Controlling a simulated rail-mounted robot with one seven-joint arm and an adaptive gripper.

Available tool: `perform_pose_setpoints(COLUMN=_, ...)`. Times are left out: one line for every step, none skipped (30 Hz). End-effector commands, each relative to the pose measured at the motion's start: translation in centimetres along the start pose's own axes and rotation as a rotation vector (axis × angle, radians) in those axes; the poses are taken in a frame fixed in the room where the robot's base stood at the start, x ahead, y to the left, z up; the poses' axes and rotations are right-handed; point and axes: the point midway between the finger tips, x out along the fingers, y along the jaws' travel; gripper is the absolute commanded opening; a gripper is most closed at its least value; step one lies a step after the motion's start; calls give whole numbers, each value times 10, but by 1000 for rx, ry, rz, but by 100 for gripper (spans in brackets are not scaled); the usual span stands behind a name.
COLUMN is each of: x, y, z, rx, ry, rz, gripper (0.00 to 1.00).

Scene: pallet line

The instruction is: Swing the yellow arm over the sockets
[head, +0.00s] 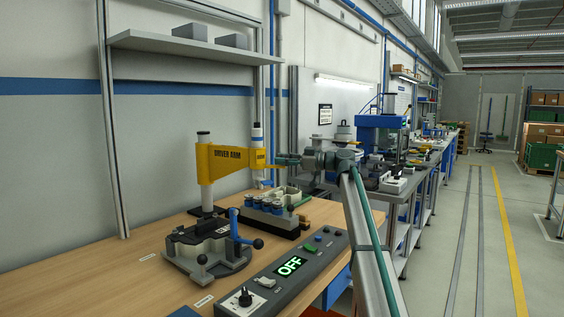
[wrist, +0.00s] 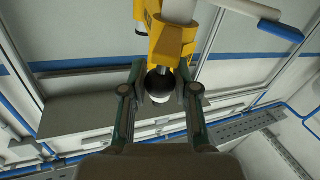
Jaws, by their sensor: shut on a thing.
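In the wrist view my gripper (wrist: 159,92) is shut on a round black-and-white knob (wrist: 158,85) at the tip of the yellow arm (wrist: 172,42). The sockets appear to be the row of blue-topped parts (head: 264,203) in a holder on the bench, below the arm's outer end. The exact lateral offset between the arm's end and the sockets is hard to tell.
A shelf (head: 190,46) with grey boxes hangs on the wall. More equipment stands on benches behind my arm.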

Motion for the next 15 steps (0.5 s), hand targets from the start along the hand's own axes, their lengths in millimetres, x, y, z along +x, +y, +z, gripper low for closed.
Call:
perform_pose_setpoints(x=0, y=6, z=-1, rx=1, ry=3, rz=12, gripper=0)
perform_pose_setpoints(x=0, y=6, z=-2, rx=1, ry=3, rz=13, gripper=0)
perform_pose_setpoints(x=0, y=7, z=-2, rx=1, ry=3, rz=14, gripper=0)
perform_pose_setpoints(x=0, y=7, z=-2, rx=1, ry=3, rz=14, gripper=0)
perform_pose_setpoints(x=0, y=7, z=-2, rx=1, ry=3, rz=14, gripper=0)
perform_pose_setpoints(x=0, y=7, z=-2, rx=1, ry=3, rz=15, gripper=36)
perform_pose_setpoints(x=0, y=7, z=-2, rx=1, ry=3, rz=15, gripper=41)
perform_pose_setpoints(x=0, y=7, z=-2, rx=1, ry=3, rz=15, gripper=46)
perform_pose_setpoints(x=0, y=7, z=-2, rx=1, ry=3, rz=14, gripper=53)
perform_pose_setpoints(x=0, y=7, z=-2, rx=1, ry=2, rz=14, gripper=55)
perform_pose_setpoints(x=0, y=7, z=-1, rx=1, ry=2, rz=13, gripper=55)
perform_pose_setpoints(x=0, y=6, z=-1, rx=0, ry=2, rz=12, gripper=55)
perform_pose_setpoints(x=0, y=6, z=-1, rx=0, ry=2, rz=12, gripper=55)
perform_pose_setpoints(x=0, y=6, z=-1, rx=0, ry=2, rz=11, gripper=55)
perform_pose_setpoints(x=0, y=5, z=-1, rx=0, ry=2, rz=11, gripper=55)
